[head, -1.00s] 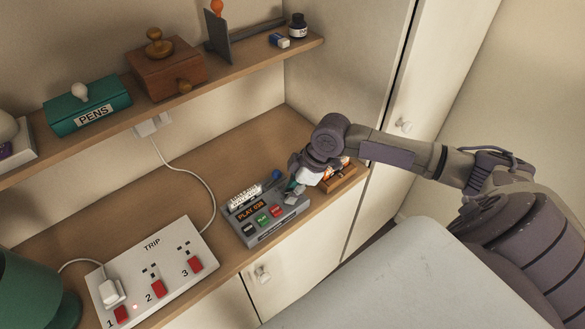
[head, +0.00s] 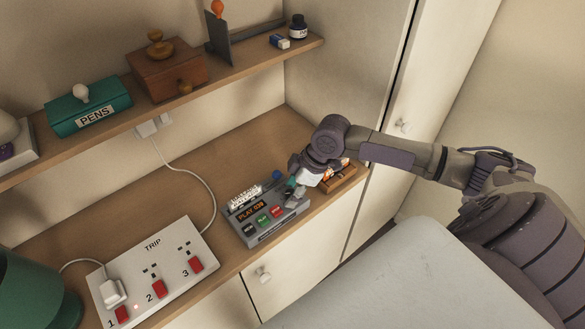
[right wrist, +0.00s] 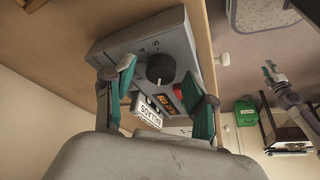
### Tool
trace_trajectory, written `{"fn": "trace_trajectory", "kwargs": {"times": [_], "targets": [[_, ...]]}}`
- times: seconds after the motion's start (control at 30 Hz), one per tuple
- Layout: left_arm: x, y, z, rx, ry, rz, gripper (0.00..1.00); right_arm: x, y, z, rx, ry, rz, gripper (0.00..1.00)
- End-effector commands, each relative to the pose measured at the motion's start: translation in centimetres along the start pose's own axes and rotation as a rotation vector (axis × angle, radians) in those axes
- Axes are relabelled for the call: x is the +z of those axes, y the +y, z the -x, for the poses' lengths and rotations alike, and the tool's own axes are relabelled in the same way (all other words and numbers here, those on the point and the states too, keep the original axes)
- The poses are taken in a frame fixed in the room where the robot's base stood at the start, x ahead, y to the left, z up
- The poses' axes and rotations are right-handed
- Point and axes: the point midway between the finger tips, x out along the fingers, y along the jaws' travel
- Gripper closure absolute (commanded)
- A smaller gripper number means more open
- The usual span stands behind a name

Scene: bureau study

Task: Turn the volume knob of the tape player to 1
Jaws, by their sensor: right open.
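The grey tape player (head: 268,217) lies on the desk top, with an orange display reading PLAY and green, red and dark buttons. Its black round volume knob (right wrist: 160,68) faces my right wrist camera, with a pale pointer line and the numbers 4 and 5 showing beside it. In the head view my gripper covers the knob. My right gripper (right wrist: 160,84) is open, with one teal-padded finger on each side of the knob. I cannot tell whether the pads touch it. A small arm end, probably my left gripper (right wrist: 270,71), shows far off in the wrist view; its opening is unclear.
A wooden tray (head: 342,178) stands just right of the player, close under my wrist. A white switch panel marked TRIP (head: 150,262) lies to the left, with red switches and a plug. A shelf (head: 240,62) runs above the desk top.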

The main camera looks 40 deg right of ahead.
Motion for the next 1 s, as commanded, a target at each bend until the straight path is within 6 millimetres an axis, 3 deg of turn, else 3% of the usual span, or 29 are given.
{"fn": "trace_trajectory", "kwargs": {"times": [0.17, 0.6, 0.77, 1.0], "targets": [[0.0, 0.0, 0.0, 0.0, 0.0, 0.0, 0.6, 0.1, 0.1, 1.9, 0.003, -0.001, 0.001, 0.44], [-0.1, 0.0, 0.0, 0.0, 0.002, 0.0, 0.6, 0.1, 0.1, 10.5, 0.004, -0.002, 0.001, 0.44], [-0.2, 0.0, 0.0, 0.0, 0.002, 0.0, 0.6, 0.0, 0.0, 11.7, 0.001, -0.001, 0.0, 0.44], [-0.2, 0.0, 0.0, 0.0, 0.002, 0.0, 0.6, 0.0, 0.0, 11.9, 0.0, 0.0, 0.0, 0.44]]}}
